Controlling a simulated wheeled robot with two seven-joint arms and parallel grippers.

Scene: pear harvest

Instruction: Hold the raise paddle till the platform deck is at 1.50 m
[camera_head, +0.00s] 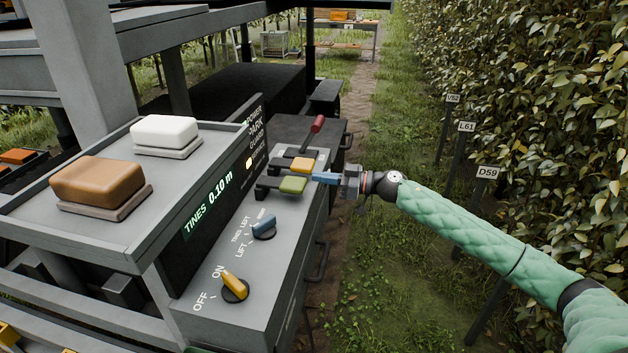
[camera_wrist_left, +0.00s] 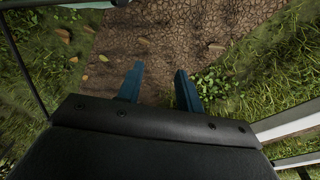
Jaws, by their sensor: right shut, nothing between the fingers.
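On the grey control console (camera_head: 275,285) are a green paddle (camera_head: 292,184), a yellow paddle (camera_head: 303,165) and a red-knobbed lever (camera_head: 317,124). No readable label shows which paddle raises. My right gripper (camera_head: 316,177) is shut and empty, its blue fingertips at the right end of the green paddle; I cannot tell whether they touch. The dark display (camera_head: 208,205) reads TINES 0.10 m. A yellow switch (camera_head: 235,287) sits by ON and OFF. My left gripper (camera_wrist_left: 159,78) is open and empty over bare ground in the left wrist view.
A brown block (camera_head: 98,180) and a white block (camera_head: 164,131) rest on a raised grey shelf (camera_head: 75,235). Leafy trees (camera_head: 540,90) with marker signs such as L61 (camera_head: 466,127) line the right. A grassy strip (camera_head: 395,250) lies between console and trees.

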